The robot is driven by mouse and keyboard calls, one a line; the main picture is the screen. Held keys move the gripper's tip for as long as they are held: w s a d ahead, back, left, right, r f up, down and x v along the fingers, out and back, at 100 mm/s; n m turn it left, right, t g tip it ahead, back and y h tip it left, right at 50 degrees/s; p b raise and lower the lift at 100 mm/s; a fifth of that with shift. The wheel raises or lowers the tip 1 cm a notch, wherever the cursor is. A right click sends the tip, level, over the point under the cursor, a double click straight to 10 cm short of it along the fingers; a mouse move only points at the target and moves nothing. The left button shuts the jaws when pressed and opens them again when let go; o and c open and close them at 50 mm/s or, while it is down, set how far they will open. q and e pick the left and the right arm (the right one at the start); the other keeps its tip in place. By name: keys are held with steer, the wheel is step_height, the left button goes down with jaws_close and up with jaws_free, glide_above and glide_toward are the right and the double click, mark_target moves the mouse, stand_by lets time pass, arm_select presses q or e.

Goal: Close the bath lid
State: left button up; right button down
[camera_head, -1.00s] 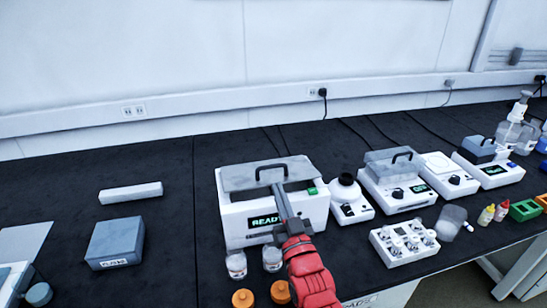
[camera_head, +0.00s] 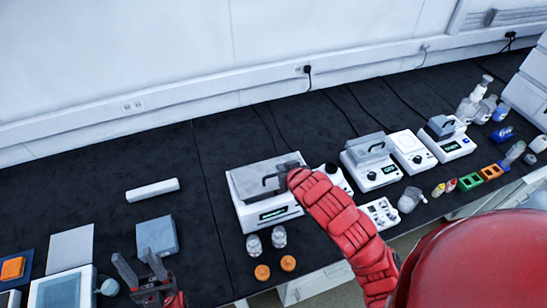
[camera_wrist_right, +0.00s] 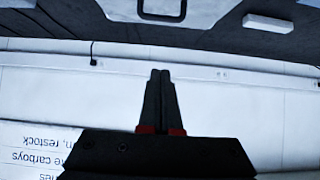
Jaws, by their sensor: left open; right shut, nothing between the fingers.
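The bath (camera_head: 268,212) is a white box with a lit green display on its front. Its grey lid (camera_head: 245,178), with a black handle (camera_head: 270,182), lies over the top and looks roughly flat; whether it is fully seated cannot be told. My right arm reaches to the bath's right side and hides that corner. My right gripper (camera_wrist_right: 160,75) is shut and empty in the right wrist view, its tips apart from the lid and handle at the top of that view. My left gripper (camera_head: 142,266) is open and empty at the lower left, away from the bath.
A grey box (camera_head: 157,236) and a white bar (camera_head: 152,190) lie left of the bath. Jars (camera_head: 254,245) and orange caps (camera_head: 262,272) stand in front. Several instruments (camera_head: 370,162) stand to the right. Black bench is clear behind the bath.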

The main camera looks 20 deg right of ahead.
mark_target(275, 183)
steer(key=b+x, duration=0.8)
steer(key=x, duration=0.1)
steer(key=shift+w+f, duration=0.1)
steer(key=shift+w, duration=0.05)
steer(key=f, duration=0.1)
steer(key=f+p, duration=0.1)
steer(key=f, duration=0.1)
steer(key=shift+s, duration=0.35)
steer(key=shift+s+d+f+p, duration=0.1)
steer(key=shift+s+f+p, duration=0.1)
steer(key=shift+f+p, duration=0.25)
steer(key=shift+f, duration=0.15)
